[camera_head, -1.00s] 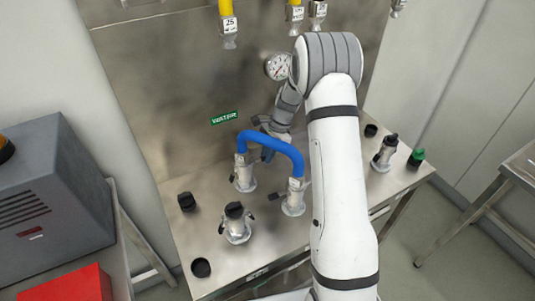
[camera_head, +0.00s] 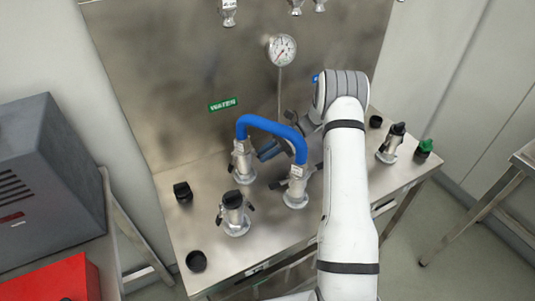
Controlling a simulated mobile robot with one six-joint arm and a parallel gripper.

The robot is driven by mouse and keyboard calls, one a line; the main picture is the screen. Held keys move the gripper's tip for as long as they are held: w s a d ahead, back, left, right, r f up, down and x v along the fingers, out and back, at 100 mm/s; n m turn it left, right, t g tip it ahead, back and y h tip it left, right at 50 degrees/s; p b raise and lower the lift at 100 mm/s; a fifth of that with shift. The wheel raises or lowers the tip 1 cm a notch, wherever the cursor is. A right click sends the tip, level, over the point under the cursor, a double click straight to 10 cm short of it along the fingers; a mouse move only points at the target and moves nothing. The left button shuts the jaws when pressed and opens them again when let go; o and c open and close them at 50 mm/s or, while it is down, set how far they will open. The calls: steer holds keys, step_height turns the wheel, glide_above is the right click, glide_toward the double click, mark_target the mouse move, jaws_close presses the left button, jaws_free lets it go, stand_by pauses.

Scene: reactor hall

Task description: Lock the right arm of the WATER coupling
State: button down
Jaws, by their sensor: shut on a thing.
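A blue U-shaped hose (camera_head: 270,124) joins two silver couplings standing on the steel bench. The left coupling (camera_head: 243,167) stands below the green WATER sign (camera_head: 222,104); the right coupling (camera_head: 296,192) stands nearer the camera. A dark lever arm sticks out at the left of the right coupling. My gripper (camera_head: 268,151) is behind the hose, just right of the left coupling. It is shut on what seems to be that coupling's right arm. The hose and my wrist hide much of the jaws, and the arm's angle cannot be told.
A black-capped coupling (camera_head: 235,214) stands front left, another (camera_head: 391,145) at the right beside a green cap (camera_head: 424,148). Loose black caps (camera_head: 183,192) lie on the bench. A gauge (camera_head: 282,49) is on the back panel. A grey case (camera_head: 50,190) and a red box (camera_head: 52,278) are at the left.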

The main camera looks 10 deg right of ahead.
steer(key=shift+a+f+y, duration=0.15)
steer(key=shift+f+y, duration=0.1)
steer(key=shift+y, duration=0.25)
steer(key=shift+a+b, duration=0.1)
steer(key=shift+b, duration=0.2)
steer(key=c, duration=1.3)
jaws_free()
steer(key=shift+r, duration=0.1)
step_height(320, 180, up, 10)
steer(key=shift+f+b, duration=0.1)
steer(key=shift+b, duration=0.4)
